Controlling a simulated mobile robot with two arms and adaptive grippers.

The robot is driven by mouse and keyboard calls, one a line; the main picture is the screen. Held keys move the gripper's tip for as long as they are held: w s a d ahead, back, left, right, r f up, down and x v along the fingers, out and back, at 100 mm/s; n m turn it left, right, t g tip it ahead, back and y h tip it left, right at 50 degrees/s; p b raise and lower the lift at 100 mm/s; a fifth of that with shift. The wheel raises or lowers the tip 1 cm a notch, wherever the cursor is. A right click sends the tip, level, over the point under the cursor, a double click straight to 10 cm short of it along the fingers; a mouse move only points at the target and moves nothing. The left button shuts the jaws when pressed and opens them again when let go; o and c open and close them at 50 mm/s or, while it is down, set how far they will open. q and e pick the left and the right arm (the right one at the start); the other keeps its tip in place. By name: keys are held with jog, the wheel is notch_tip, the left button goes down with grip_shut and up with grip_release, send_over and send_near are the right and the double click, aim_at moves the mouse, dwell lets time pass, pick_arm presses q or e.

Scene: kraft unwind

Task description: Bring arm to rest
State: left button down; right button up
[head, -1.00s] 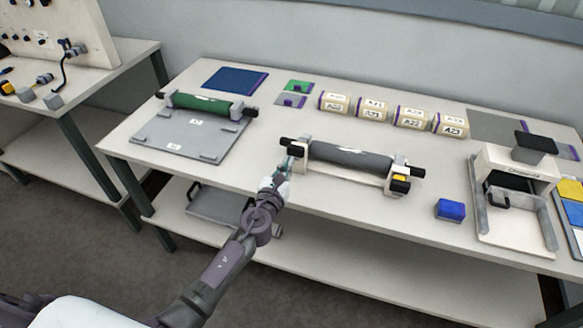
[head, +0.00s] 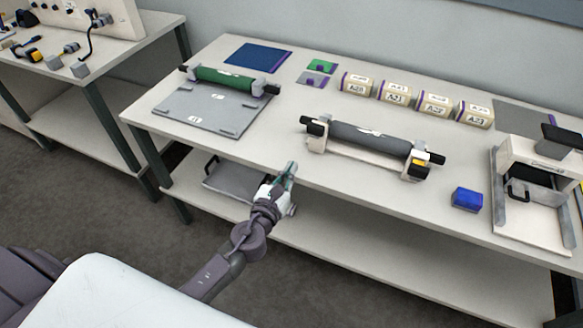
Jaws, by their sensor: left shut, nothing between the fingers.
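My left arm comes in from the lower left, and my left gripper (head: 288,176) is shut and empty. In the picture it shows just off the front edge of the white table (head: 250,133), below and left of the roller stand. The grey roller (head: 370,140) lies in its cream stand (head: 340,160) with black end handles, apart from the gripper. My right gripper is not in view.
A green roller (head: 222,79) sits on a grey plate (head: 205,112) at the left. Labelled blocks (head: 397,92) stand in a row at the back. A blue block (head: 467,199) and a press (head: 535,180) are at the right. A grey tray (head: 228,182) lies on the lower shelf.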

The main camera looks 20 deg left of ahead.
pick_arm(q)
jog(key=shift+s, duration=0.1)
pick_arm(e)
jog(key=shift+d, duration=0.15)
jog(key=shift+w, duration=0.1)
pick_arm(q)
jog(key=s+a+f+n+g, duration=0.1)
jog(key=s+f+n+g, duration=0.3)
jog(key=f, duration=0.7)
jog(key=s+a+f+n+g+y, duration=0.1)
jog(key=s+f+n+g, duration=0.1)
jog(key=s+f+n, duration=0.6)
jog(key=s+a+f+n+g, duration=0.2)
jog(key=f+n+g, duration=0.15)
jog(key=f, duration=0.95)
jog(key=s+f+n+g, duration=0.2)
jog(key=s+f+n, duration=0.3)
jog(key=s, duration=0.5)
jog(key=s+f+n+g, duration=0.3)
jog(key=s+f+n, duration=0.3)
jog(key=s, duration=0.5)
jog(key=s+f+n+g, duration=0.2)
jog(key=s+f+n, duration=0.3)
jog(key=s, duration=0.6)
jog(key=shift+d+f+n, duration=0.25)
jog(key=shift+f+n, duration=0.05)
jog(key=shift+n, duration=0.95)
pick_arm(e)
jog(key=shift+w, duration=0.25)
